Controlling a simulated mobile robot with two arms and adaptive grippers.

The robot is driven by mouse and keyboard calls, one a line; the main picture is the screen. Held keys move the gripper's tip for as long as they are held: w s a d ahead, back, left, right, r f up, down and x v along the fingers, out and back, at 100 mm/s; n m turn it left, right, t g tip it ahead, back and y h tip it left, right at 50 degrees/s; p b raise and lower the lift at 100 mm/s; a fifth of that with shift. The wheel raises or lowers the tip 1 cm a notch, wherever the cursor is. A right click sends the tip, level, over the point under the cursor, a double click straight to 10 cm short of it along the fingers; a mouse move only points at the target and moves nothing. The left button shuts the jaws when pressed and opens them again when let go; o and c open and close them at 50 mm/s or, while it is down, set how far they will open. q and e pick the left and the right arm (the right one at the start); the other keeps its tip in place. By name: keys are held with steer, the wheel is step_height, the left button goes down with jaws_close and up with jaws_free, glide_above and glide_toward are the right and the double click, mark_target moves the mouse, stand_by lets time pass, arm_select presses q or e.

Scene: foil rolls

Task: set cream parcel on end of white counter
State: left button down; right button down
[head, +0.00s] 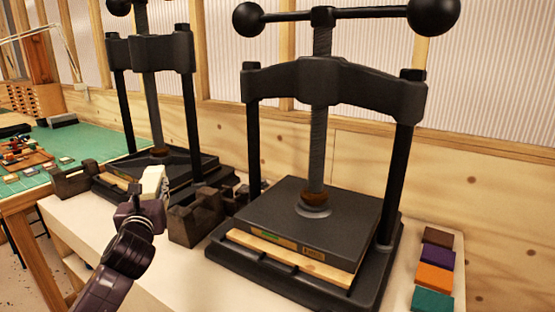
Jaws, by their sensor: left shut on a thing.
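A small cream parcel (153,181) is held in my left gripper (139,199), which is shut on it. The gripper is above the white counter (78,222), in front of the far press. I cannot tell how high it is above the top. The parcel's lower part is hidden by the gripper. The counter's left end shows bare, left of the arm. My right gripper is not in view.
A large black press (318,205) fills the middle of the counter, with a second press (155,150) behind to the left. Dark blocks (196,222) stand between them. Several coloured blocks (434,276) lie at right. A green-topped table (90,140) adjoins at left.

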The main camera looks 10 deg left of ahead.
arm_select(q)
steer(key=s+d+f+m+h, duration=0.1)
steer(key=s+d+f+h, duration=0.1)
steer(key=s+d+f, duration=0.35)
steer(key=s+d+f+m+h, duration=0.1)
steer(key=s+d+f, duration=0.3)
steer(key=s+d, duration=0.5)
steer(key=s+d+f+m+t+h, duration=0.1)
steer(key=s+d+f+m+h, duration=0.1)
steer(key=s+d, duration=0.7)
steer(key=shift+f+h, duration=0.9)
